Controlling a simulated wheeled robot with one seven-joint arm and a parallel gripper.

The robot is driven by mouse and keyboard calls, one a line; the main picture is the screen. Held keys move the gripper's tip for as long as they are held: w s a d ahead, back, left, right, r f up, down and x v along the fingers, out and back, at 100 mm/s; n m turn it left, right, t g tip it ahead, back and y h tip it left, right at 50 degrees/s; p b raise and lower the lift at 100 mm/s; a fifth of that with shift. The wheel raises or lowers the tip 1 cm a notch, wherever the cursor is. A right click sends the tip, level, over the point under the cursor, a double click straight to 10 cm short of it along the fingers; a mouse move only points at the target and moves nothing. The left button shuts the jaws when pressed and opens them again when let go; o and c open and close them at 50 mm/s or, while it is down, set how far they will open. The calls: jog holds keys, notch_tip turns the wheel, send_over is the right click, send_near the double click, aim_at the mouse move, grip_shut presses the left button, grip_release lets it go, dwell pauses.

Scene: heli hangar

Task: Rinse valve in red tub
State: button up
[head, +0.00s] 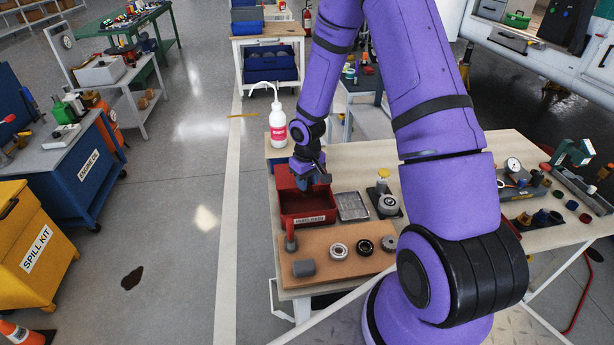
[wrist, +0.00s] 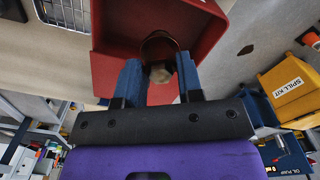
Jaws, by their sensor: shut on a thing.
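The red tub (head: 309,222) stands on the workbench near its left end, with a label on its front wall. My gripper (head: 311,182) is at the tub's opening, pointing down. In the wrist view, the blue fingers are shut on the valve (wrist: 159,73), a small part with a brass-brown rounded rim and a pale hexagonal end. The tub's red wall (wrist: 109,55) surrounds it there. In the head view the fingers and tub wall hide the valve. I cannot tell whether it touches the tub floor or any liquid.
A white squeeze bottle (head: 278,122) stands behind the tub. A wire basket (head: 352,206) and a grey round part (head: 388,205) sit to its right. In front, a brown mat (head: 325,275) holds bearings, a grey cylinder (head: 303,268) and a red-topped part (head: 291,236).

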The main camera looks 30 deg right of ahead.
jog(key=shift+f, duration=4.85)
jog(key=shift+s+d, duration=0.15)
jog(key=shift+d, duration=0.15)
jog(key=shift+a, duration=0.3)
jog(key=shift+d, duration=0.3)
jog(key=shift+r, duration=0.1)
jog(key=shift+r, duration=4.15)
